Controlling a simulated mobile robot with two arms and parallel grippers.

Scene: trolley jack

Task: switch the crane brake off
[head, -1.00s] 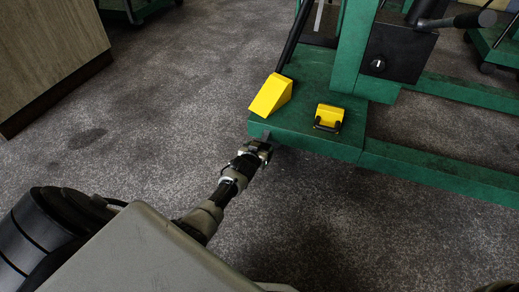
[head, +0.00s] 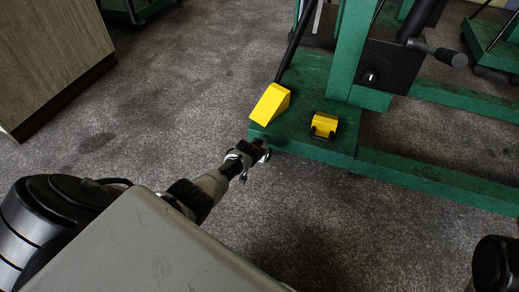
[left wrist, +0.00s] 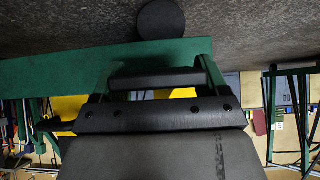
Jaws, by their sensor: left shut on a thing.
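The crane is a green frame (head: 310,75) with a flat base plate on the floor. My left gripper (head: 262,152) is at the near left corner of this plate, low by the floor. In the left wrist view, the left gripper (left wrist: 155,82) has its two fingers either side of a dark horizontal bar, which I take to be the crane brake (left wrist: 155,80). It is shut on that bar. A round black wheel (left wrist: 160,20) shows just beyond it, by the green plate. In the head view the brake is mostly hidden by the gripper. My right gripper is not in view.
A black box with a white-marked knob (head: 370,77) and a crank handle (head: 438,52) is above. A wooden cabinet (head: 50,55) stands left; open floor lies between.

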